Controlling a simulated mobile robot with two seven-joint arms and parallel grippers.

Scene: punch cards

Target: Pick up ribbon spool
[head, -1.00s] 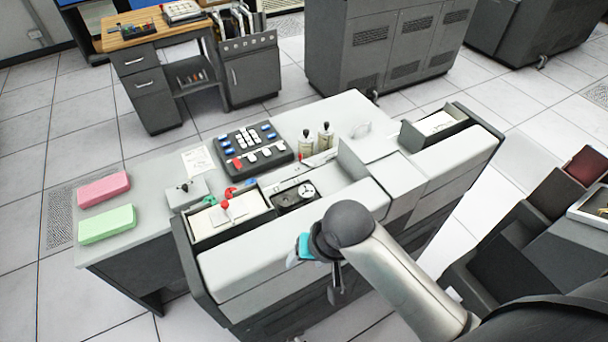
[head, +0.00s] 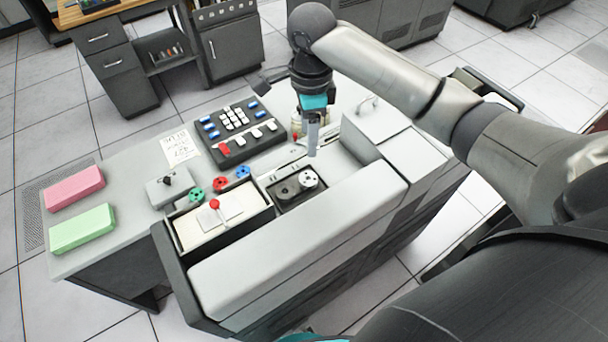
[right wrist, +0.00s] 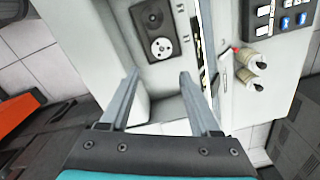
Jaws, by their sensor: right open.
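A dark recess (head: 273,196) in the machine top holds a silver-white spool (head: 308,179) and a dark spool (head: 288,189) beside it. Both also show in the right wrist view, the silver one (right wrist: 162,46) nearer my fingers than the dark one (right wrist: 153,18). Small green (head: 196,194), red (head: 220,184) and blue (head: 243,171) discs, spool-like, lie left of the recess. I cannot tell which of these the task names. My right gripper (head: 312,150) points down above the machine, just behind the silver spool; its open fingers (right wrist: 160,75) hold nothing. My left gripper is out of view.
A card tray (head: 190,235) with a red-knobbed piece (head: 214,204) stands left of the recess. A button panel (head: 230,130) and small bottles (right wrist: 248,80) stand near my gripper. Pink (head: 75,188) and green (head: 82,228) blocks lie on the left end.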

